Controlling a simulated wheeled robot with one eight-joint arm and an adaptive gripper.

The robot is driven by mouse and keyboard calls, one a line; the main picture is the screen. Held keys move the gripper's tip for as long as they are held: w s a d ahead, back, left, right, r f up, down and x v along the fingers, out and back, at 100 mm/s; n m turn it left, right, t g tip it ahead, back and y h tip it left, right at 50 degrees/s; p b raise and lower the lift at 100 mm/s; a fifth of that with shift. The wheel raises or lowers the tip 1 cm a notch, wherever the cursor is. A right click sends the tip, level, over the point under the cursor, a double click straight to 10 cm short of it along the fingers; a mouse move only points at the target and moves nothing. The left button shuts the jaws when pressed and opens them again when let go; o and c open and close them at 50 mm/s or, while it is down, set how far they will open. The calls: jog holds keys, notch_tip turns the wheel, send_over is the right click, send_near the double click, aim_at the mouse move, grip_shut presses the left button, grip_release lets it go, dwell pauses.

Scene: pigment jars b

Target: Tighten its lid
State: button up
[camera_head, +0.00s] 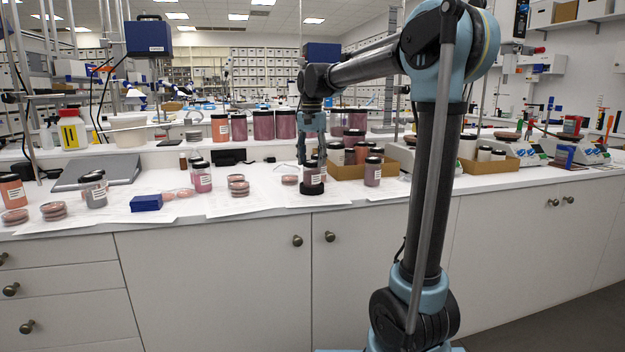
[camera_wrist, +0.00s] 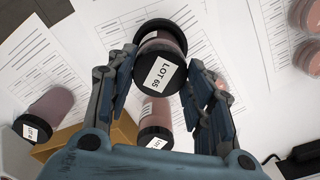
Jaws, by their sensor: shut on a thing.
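A pink pigment jar (camera_head: 313,178) stands upright in a black ring holder (camera_head: 312,188) near the counter's front edge. In the wrist view, its black lid (camera_wrist: 160,68) carries a white "LOT 65" label. The lid sits on the jar's mouth; whether it is tight cannot be told. The jar's pink body and the black holder (camera_wrist: 158,26) show beyond the lid. My gripper (camera_head: 310,157) points down over the jar. In the wrist view, its two fingers are shut on the lid from left and right.
A cardboard box (camera_head: 346,172) with several dark-lidded jars stands close behind and right. Another jar (camera_head: 373,173) stands at its front. Stacked dishes (camera_head: 238,186), a blue box (camera_head: 146,202) and more jars stand to the left. Papers cover the counter.

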aim_at(312, 161)
jog(key=shift+m, duration=0.7)
jog(key=o, duration=1.6)
notch_tip(312, 161, up, 11)
jog(key=s+d+f+n+t, duration=0.1)
jog(key=s+d+f+n, duration=0.2)
jog(key=s+d+f, duration=1.1)
jog(key=s+d+f+n, duration=0.1)
jog(key=s+d+f, duration=0.1)
jog(key=s+f, duration=0.4)
jog(key=s+d+f+n, duration=0.1)
jog(key=s+d+f, duration=0.2)
jog(key=s+f, duration=0.3)
jog(key=s+d+f+t, duration=0.1)
jog(key=s+d+f, duration=0.1)
jog(key=s+f, duration=0.4)
jog(key=shift+d+f+n, duration=0.1)
jog(key=shift+f+n, duration=0.1)
jog(key=shift+f, duration=1.2)
jog(key=shift+d+f+n, duration=0.1)
jog(key=shift+f+n, duration=0.1)
jog(key=shift+f, duration=1.15)
